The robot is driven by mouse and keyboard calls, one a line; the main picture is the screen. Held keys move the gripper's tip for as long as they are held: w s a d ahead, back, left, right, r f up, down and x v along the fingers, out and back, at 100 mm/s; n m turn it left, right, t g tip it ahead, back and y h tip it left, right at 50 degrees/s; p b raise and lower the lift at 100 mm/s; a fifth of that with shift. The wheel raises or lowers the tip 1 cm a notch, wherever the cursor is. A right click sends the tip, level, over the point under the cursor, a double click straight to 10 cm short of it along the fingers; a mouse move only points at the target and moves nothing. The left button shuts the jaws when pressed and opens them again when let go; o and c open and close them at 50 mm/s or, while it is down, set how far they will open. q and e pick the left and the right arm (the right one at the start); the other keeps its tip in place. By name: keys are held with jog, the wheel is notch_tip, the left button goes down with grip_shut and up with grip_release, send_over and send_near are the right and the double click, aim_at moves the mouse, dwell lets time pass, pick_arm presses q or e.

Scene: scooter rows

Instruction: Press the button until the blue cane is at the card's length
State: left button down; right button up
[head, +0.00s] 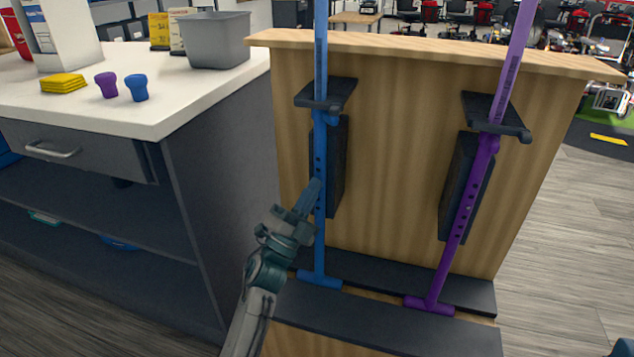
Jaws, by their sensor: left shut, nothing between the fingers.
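The blue cane (320,150) stands nearly upright in a wooden rack, its shaft passing a black holder. A row of dark holes shows on its lower shaft, and its T-shaped end (319,279) rests on the dark ledge. My left gripper (314,186) is shut and empty, its tips at the blue shaft beside the holes; I cannot tell whether they touch it. The tips hide part of the shaft, and I cannot make out the button. Two small upright cards, one yellow (159,31) and one paler (177,31), stand on the counter; their print is unreadable.
A purple cane (462,205) stands to the right in the same wooden rack (395,150). The white counter (110,115) at left holds a grey bin (214,38), purple (106,85) and blue (136,88) cup-shaped pieces and a yellow stack (63,83).

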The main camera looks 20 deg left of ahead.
pick_arm(q)
jog(key=shift+s+r, duration=0.1)
jog(key=shift+r, duration=0.05)
dwell(0.3)
jog(key=shift+s+p, duration=0.35)
jog(key=shift+s, duration=0.5)
jog(key=s+p, duration=0.1)
jog(key=s, duration=0.4)
dwell(1.3)
